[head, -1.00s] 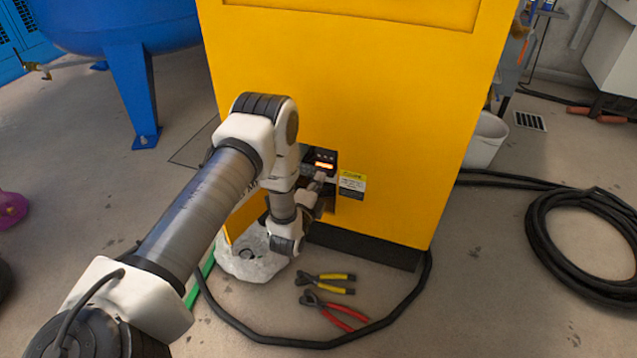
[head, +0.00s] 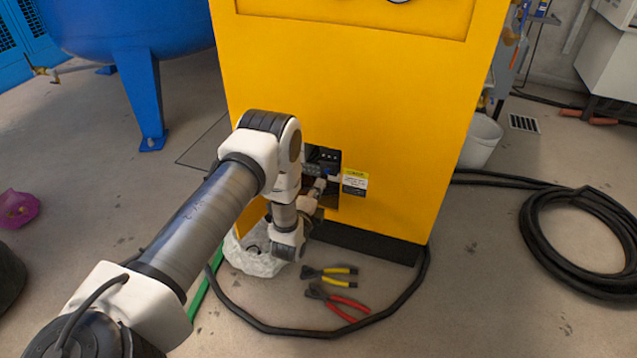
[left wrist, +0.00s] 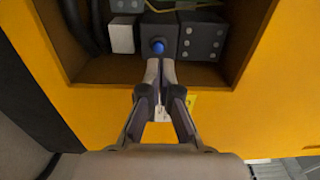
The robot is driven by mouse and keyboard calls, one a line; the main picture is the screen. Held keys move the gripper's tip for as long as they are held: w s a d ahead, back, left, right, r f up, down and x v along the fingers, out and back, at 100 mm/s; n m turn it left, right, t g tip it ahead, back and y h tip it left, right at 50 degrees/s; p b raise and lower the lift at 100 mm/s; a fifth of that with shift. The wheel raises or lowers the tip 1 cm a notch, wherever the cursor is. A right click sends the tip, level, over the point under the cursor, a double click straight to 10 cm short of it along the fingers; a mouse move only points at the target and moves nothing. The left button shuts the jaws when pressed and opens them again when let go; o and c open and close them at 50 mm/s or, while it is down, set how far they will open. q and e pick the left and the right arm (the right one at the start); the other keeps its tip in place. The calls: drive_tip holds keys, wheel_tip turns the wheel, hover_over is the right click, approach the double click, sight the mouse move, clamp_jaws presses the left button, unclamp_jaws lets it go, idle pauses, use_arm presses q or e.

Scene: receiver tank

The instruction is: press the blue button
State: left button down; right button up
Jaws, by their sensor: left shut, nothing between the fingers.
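The blue button (left wrist: 158,46) sits on a dark block inside a recess of the yellow cabinet in the left wrist view. My left gripper (left wrist: 160,66) is shut and empty, its fingertips just below the button in that picture. Whether they touch it I cannot tell. In the head view, my left gripper (head: 320,185) reaches into the dark recess at the lower front of the yellow cabinet (head: 345,95). The button is too small there to make out clearly. My right gripper is in neither view.
A white box (left wrist: 122,36) and a dark dotted block (left wrist: 202,38) flank the button's block. The recess walls are close around the gripper. Yellow pliers (head: 332,279), red pliers (head: 338,302) and a black hose lie on the floor. A yellow-and-white label (head: 354,181) is beside the recess.

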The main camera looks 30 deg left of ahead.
use_arm(q)
drive_tip(key=p+v, duration=0.3)
drive_tip(key=v, duration=0.5)
drive_tip(key=shift+s+f, duration=0.25)
drive_tip(key=shift+s, duration=0.1)
